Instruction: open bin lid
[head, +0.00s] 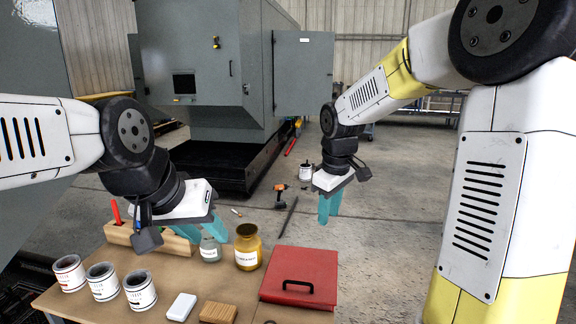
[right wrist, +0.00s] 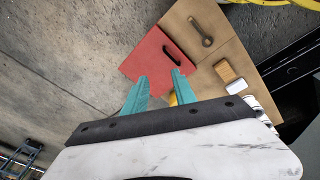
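The bin lid is a flat red panel (head: 315,262) with a black bar handle (head: 297,283), at the right end of the table. It lies flat, and what is under it is hidden. In the right wrist view the red lid (right wrist: 146,56) and its handle (right wrist: 172,54) lie beyond the fingertips. My right gripper (head: 329,208) is open and empty, in the air above and beyond the lid's far edge; its spread fingers also show in the right wrist view (right wrist: 160,77). My left gripper (head: 203,231) looks open, over the back of the table, left of the lid.
A yellow jar (head: 248,247) and a glass jar (head: 210,249) stand near my left gripper. Several white cans (head: 103,282), a white block (head: 181,306) and a brown block (head: 218,313) are at the front left. A wooden holder (head: 118,234) stands behind. A grey machine (head: 200,60) stands farther back.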

